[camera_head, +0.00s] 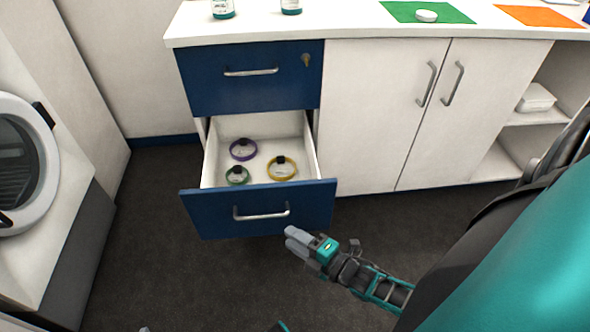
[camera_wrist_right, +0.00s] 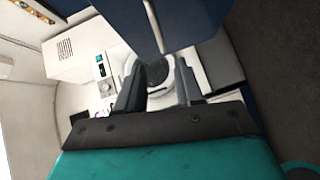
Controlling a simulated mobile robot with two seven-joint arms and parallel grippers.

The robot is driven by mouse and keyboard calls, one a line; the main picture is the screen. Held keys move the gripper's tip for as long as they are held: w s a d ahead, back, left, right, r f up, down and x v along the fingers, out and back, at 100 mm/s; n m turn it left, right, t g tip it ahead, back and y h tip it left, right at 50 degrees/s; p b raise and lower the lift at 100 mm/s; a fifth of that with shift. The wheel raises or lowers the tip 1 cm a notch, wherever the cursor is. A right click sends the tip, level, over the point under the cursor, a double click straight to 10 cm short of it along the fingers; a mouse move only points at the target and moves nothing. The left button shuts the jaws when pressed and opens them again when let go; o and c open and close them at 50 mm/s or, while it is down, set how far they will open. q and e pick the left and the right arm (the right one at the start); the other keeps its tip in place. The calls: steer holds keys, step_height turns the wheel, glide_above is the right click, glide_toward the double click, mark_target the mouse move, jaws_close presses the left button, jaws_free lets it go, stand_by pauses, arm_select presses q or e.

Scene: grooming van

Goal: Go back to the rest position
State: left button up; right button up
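My right gripper (camera_head: 291,241) is just in front of the open lower drawer's blue front (camera_head: 215,215), below and right of its handle. In the right wrist view its two fingers (camera_wrist_right: 158,88) stand apart with nothing between them. The drawer holds a purple ring (camera_head: 233,156), a green ring (camera_head: 229,182) and a yellow ring (camera_head: 270,174), each with a dark piece on it.
The shut upper drawer (camera_head: 215,90) has a key in it. Shut cupboard doors (camera_head: 370,110) and open shelves (camera_head: 530,117) are to the right. The white counter (camera_head: 340,24) carries a green mat (camera_head: 400,10) and an orange mat (camera_head: 540,16). A round-door machine (camera_head: 50,170) stands left. Dark floor is clear in front.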

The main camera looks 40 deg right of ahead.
arm_select(q)
steer(key=shift+s, duration=0.1)
arm_select(e)
steer(key=shift+s, duration=0.1)
arm_select(q)
steer(key=shift+a+r, duration=0.1)
steer(key=shift+r, duration=0.05)
arm_select(e)
steer(key=shift+r, duration=0.1)
arm_select(q)
step_height(320, 180, up, 7)
steer(key=s+a+y+p, duration=0.1)
steer(key=a+p, duration=0.2)
steer(key=p, duration=0.8)
steer(key=shift+s+p, duration=0.2)
steer(key=shift+p, duration=0.1)
arm_select(e)
steer(key=s+a+r+m+g+h, duration=0.1)
steer(key=s+a+r+m+g, duration=0.1)
steer(key=r+m, duration=0.6)
steer(key=s+a+r+m+g+h, duration=0.1)
steer(key=s+a+r+m+g, duration=0.2)
steer(key=a+r+m, duration=0.2)
step_height(320, 180, up, 6)
steer(key=m, duration=0.3)
steer(key=shift+s+a+f+m, duration=0.2)
steer(key=shift+s+f+m, duration=0.05)
steer(key=shift+s+m, duration=0.15)
arm_select(q)
steer(key=shift+d, duration=0.15)
